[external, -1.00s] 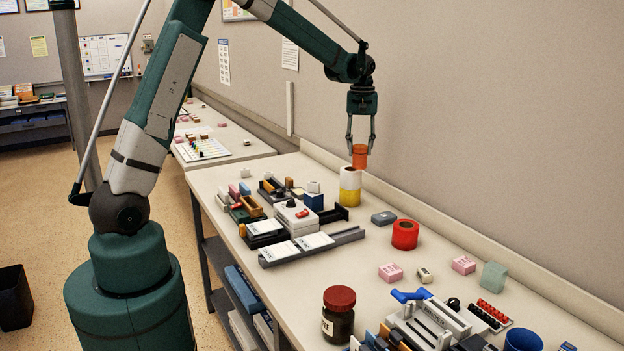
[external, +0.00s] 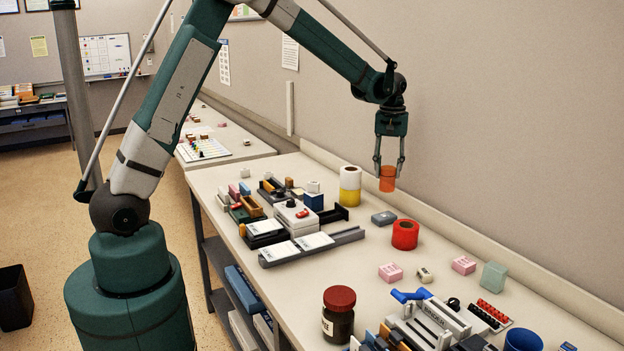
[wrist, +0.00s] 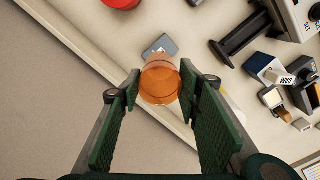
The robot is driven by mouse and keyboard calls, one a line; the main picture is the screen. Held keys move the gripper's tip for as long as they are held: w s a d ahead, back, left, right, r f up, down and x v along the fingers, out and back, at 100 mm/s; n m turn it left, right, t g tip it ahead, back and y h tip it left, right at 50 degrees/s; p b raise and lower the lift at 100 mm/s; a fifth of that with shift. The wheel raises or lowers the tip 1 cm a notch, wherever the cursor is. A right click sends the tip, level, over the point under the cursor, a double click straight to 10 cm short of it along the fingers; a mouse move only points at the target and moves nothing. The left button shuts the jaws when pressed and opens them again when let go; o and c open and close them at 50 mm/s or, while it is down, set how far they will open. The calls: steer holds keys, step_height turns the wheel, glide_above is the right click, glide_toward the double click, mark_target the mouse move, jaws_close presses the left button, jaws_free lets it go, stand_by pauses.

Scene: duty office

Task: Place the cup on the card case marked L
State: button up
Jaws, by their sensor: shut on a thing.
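An orange see-through cup (external: 387,179) is held between the fingers of my gripper (external: 388,168), in the air above the bench. In the wrist view the cup (wrist: 160,82) sits upright between the green finger pads (wrist: 160,100). A small flat grey-blue case (external: 384,218) lies on the bench below the cup. In the wrist view this case (wrist: 160,47) shows just beyond the cup, partly covered by it. A pale mark shows on it, but I cannot read a letter, so I cannot tell if it is the case marked L.
A red tape roll (external: 405,234) lies right of the grey-blue case. Pink blocks (external: 391,272) and a jar (external: 338,314) are nearer. The wall (external: 500,130) runs behind the bench.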

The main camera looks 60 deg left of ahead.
mark_target(394, 186)
stand_by(0.3)
steer(key=shift+f, duration=3.15)
steer(key=shift+f+p, duration=0.3)
steer(key=shift+f, duration=1.55)
steer(key=shift+f, duration=0.15)
steer(key=o, duration=0.8)
steer(key=shift+o, duration=0.2)
steer(key=shift+r, duration=6.15)
